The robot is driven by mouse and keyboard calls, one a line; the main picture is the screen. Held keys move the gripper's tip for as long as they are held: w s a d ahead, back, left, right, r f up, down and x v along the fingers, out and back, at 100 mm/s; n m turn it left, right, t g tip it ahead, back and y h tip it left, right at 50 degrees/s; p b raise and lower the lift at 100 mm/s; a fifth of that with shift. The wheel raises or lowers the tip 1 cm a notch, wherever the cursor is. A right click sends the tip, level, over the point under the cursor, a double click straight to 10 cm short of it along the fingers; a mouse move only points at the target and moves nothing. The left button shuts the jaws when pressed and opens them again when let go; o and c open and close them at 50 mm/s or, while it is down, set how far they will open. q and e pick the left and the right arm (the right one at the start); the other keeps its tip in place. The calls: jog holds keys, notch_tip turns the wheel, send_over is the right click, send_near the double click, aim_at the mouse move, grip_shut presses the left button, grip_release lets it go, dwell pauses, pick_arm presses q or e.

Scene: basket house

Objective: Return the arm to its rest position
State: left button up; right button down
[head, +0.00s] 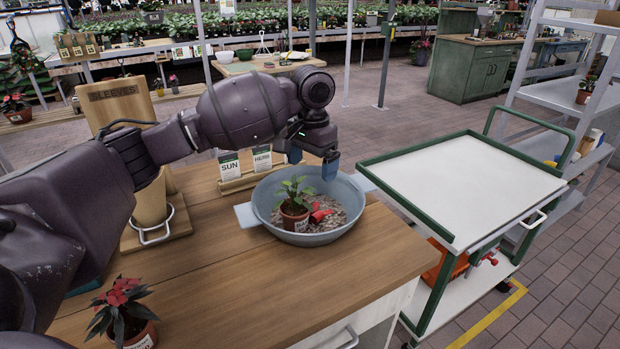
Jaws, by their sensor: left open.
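My left arm comes in from the left and reaches across the wooden bench (370,265). My left gripper (312,168) is open and empty above the far rim of a grey-blue basin (262,200). Its blue fingertips point down. In the basin stands an upright potted plant (294,208) with green leaves in a brown pot. A small red object (320,212) lies on the gravel beside the pot. The gripper is apart from the plant. My right gripper is not in view.
A red-leaved potted plant (122,318) stands at the bench's near left. A SLEEVES board (118,104) and a card rack (240,175) stand behind. To the right is a green-framed cart (470,180) with a bare white top. The bench's right front is clear.

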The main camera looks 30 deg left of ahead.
pick_arm(q)
jog(key=shift+r, duration=0.7)
jog(key=shift+r, duration=0.1)
